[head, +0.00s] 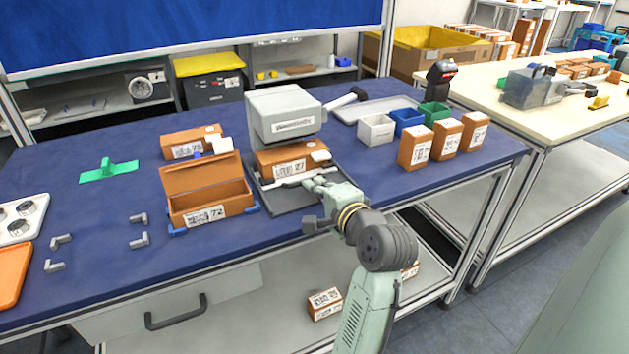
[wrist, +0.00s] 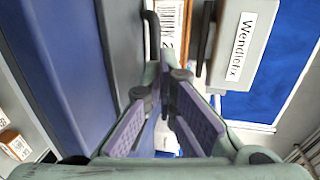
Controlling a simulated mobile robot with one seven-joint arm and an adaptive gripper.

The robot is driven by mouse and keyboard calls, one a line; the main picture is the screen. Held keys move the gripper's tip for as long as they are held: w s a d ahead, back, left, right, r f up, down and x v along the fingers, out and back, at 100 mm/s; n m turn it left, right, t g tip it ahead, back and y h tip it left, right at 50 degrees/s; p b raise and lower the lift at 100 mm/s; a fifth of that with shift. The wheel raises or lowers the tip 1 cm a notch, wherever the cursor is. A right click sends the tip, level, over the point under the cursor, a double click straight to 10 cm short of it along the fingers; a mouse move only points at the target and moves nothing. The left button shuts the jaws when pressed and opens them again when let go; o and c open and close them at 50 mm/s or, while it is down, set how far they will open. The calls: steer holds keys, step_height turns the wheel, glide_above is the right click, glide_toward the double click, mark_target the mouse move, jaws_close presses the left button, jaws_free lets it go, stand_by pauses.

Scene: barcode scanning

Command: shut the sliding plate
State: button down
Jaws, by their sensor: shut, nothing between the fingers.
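The sliding plate (head: 284,201) is a dark grey slab that sticks out toward me from under the grey machine (head: 284,108). A pale bar (head: 298,179) runs along it, and an orange labelled box (head: 285,157) sits behind the bar under the machine's head. My gripper (head: 313,184) is shut and empty, over the plate's right part close to the bar; I cannot tell if it touches. In the wrist view the closed fingers (wrist: 167,88) point along the grey plate (wrist: 121,50), with a dark curved handle (wrist: 152,32) just ahead and the machine (wrist: 238,60) to the right.
An open orange box (head: 207,192) stands left of the plate, held by blue corner pieces. White, blue and green bins (head: 376,130) and several orange boxes (head: 446,140) stand to the right.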

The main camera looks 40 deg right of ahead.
steer(key=shift+w+d+f, duration=0.1)
steer(key=shift+w+f, duration=0.05)
steer(key=shift+w, duration=0.45)
steer(key=x, duration=0.1)
steer(key=p+x, duration=0.1)
steer(key=x, duration=0.1)
steer(key=shift+w+r, duration=0.35)
steer(key=shift+r, duration=0.1)
steer(key=shift+w+d, duration=0.15)
steer(key=shift+w, duration=0.2)
steer(key=shift+s+p, duration=0.1)
steer(key=shift+p, duration=0.4)
